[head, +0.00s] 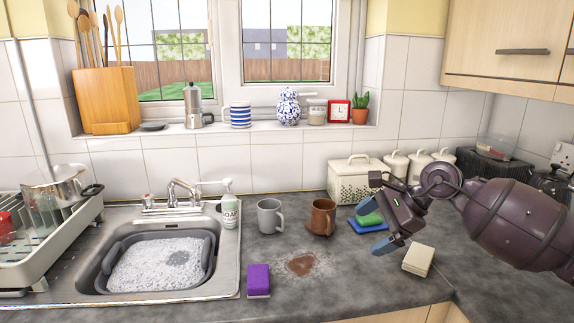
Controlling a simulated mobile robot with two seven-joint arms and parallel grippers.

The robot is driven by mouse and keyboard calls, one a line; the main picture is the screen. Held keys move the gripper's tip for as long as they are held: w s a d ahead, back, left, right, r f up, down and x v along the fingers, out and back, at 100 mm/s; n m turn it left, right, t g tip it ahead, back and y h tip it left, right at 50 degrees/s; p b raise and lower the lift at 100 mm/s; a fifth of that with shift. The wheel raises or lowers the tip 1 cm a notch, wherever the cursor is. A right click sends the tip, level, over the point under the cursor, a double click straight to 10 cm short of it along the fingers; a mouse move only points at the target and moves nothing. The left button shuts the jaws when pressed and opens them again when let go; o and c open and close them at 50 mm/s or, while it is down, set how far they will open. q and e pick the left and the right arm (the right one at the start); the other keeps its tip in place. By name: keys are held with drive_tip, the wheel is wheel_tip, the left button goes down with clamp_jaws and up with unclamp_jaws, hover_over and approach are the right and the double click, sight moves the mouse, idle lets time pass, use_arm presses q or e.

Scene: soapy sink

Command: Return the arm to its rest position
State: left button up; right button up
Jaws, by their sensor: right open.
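My right gripper (376,212) reaches in from the right, above the worktop, with its blue-tipped fingers apart and nothing between them. Its arm spans the right side of the head view. Behind the fingers, a green sponge and a blue sponge (368,226) lie on the counter, partly covered by the gripper. A cream sponge (418,259) lies below the wrist. My left gripper is not in view.
A brown mug (321,217) and a grey mug (269,215) stand left of the gripper. A brown stain (301,264) and a purple sponge (259,280) are in front. The sink basin (206,265) holds suds. A bread bin (346,178) stands behind.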

drive_tip(key=s+a+r+m+t+y, duration=0.1)
drive_tip(key=a+r+m+t+y, duration=0.1)
drive_tip(key=a+r+m+y, duration=0.25)
drive_tip(key=s+a+r+m+t+y, duration=0.1)
drive_tip(key=a+r+m+t+y, duration=0.15)
drive_tip(key=m+y, duration=0.4)
drive_tip(key=s+d+f+m+t+h, duration=0.25)
drive_tip(key=d+f+m+h, duration=0.35)
drive_tip(key=m, duration=0.6)
drive_tip(key=s+d+f+m+t+h, duration=0.1)
drive_tip(key=f+m+t+h, duration=0.3)
drive_tip(key=f+m, duration=0.65)
drive_tip(key=s+d+f+m+t+h, duration=0.1)
drive_tip(key=d+f+m+t+h, duration=0.4)
drive_tip(key=m, duration=0.9)
drive_tip(key=s+d+f+m+g+h, duration=0.2)
drive_tip(key=s+f+m+g, duration=0.1)
drive_tip(key=s+f, duration=0.8)
drive_tip(key=s+d+f+m+g+h, duration=0.2)
drive_tip(key=s+f+m+g, duration=0.2)
drive_tip(key=s+f, duration=0.7)
drive_tip(key=s+m, duration=0.1)
drive_tip(key=s, duration=0.3)
drive_tip(key=shift+s+d, duration=0.2)
drive_tip(key=shift+d, duration=0.2)
drive_tip(key=shift+m, duration=0.25)
